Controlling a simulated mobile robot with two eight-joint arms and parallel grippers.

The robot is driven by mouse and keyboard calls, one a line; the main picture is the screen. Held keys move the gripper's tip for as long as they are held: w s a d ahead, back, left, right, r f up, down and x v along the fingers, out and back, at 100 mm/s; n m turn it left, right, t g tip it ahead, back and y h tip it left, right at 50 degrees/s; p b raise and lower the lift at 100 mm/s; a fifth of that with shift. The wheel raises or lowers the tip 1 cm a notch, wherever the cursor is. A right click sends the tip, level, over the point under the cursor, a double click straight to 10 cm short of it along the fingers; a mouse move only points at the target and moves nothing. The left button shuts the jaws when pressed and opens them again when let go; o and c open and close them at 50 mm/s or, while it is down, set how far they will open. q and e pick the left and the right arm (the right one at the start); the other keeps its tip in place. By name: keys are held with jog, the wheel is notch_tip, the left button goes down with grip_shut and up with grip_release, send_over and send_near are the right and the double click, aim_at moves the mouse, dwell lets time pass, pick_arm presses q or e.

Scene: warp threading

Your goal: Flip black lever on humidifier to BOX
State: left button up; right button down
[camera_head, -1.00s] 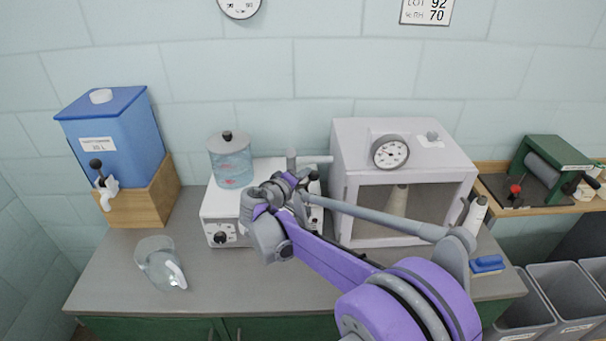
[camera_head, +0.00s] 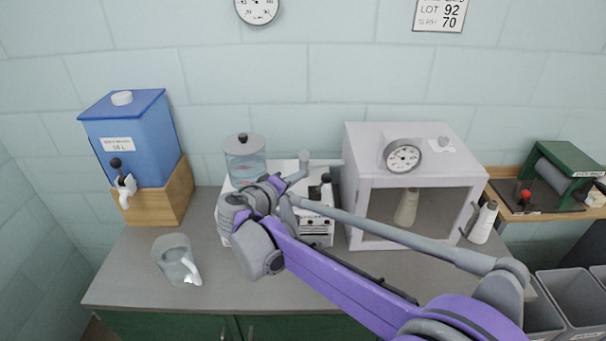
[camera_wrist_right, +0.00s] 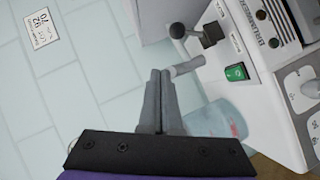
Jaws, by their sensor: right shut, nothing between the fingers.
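The humidifier is a white machine (camera_wrist_right: 265,75) with a clear water tank (camera_head: 245,160) on its left end and a grey outlet pipe (camera_head: 325,162) towards the box. Its black lever (camera_head: 326,181) stands at its right end; it also shows in the right wrist view (camera_wrist_right: 209,35). Its label and exact setting are not readable. My right gripper (camera_wrist_right: 160,73) is shut and empty, apart from the lever, with the pipe end close beside its fingertips. In the head view my right gripper (camera_head: 284,186) and forearm cover part of the machine's front. My left gripper is not in view.
A white box (camera_head: 355,205) with a dial stands right of the humidifier. A blue water container (camera_head: 135,145) on a wooden stand and a clear jug (camera_head: 174,258) are at left. A white cone (camera_head: 483,222) stands at right.

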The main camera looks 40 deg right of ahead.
jog(key=shift+v, duration=1.05)
jog(key=shift+w+a+r, duration=0.1)
jog(key=shift+w, duration=0.1)
